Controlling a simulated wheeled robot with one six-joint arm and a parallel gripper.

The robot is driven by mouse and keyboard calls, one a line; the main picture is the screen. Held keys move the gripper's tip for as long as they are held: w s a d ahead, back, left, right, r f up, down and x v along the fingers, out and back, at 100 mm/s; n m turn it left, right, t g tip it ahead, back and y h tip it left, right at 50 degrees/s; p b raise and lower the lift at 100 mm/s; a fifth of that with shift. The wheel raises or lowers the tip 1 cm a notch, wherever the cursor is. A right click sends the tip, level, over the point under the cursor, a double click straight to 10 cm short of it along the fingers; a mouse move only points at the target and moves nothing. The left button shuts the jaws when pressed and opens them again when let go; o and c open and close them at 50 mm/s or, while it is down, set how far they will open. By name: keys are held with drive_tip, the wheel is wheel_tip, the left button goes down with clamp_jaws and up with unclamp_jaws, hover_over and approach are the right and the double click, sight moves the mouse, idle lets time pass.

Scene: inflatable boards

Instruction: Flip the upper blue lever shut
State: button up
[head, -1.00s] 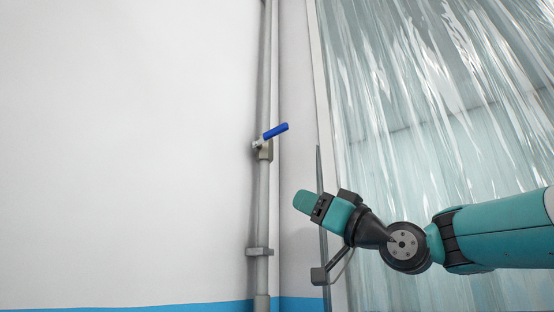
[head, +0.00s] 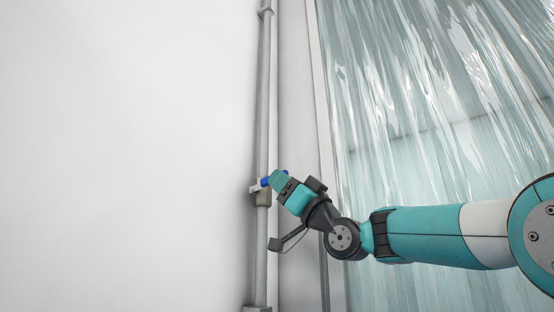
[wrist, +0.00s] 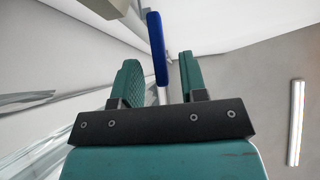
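One blue lever (head: 265,182) shows, on a valve on the grey vertical pipe (head: 263,110). In the head view my gripper (head: 279,177) is at the lever and hides most of it, so its tilt is hard to read there. In the wrist view the long blue lever (wrist: 156,47) lies between the two teal fingers (wrist: 160,70). The fingers are apart, with a gap showing on each side of the lever. I cannot tell whether either finger touches it.
The pipe runs close along a white wall (head: 120,150). A clear strip curtain (head: 430,100) hangs to the right, behind my arm. A pipe bracket (head: 257,309) is at the bottom. The space left of the pipe is free.

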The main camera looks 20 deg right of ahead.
drive_tip(key=shift+p+x, duration=0.7)
drive_tip(key=shift+x, duration=0.8)
clamp_jaws()
drive_tip(key=shift+f, duration=0.15)
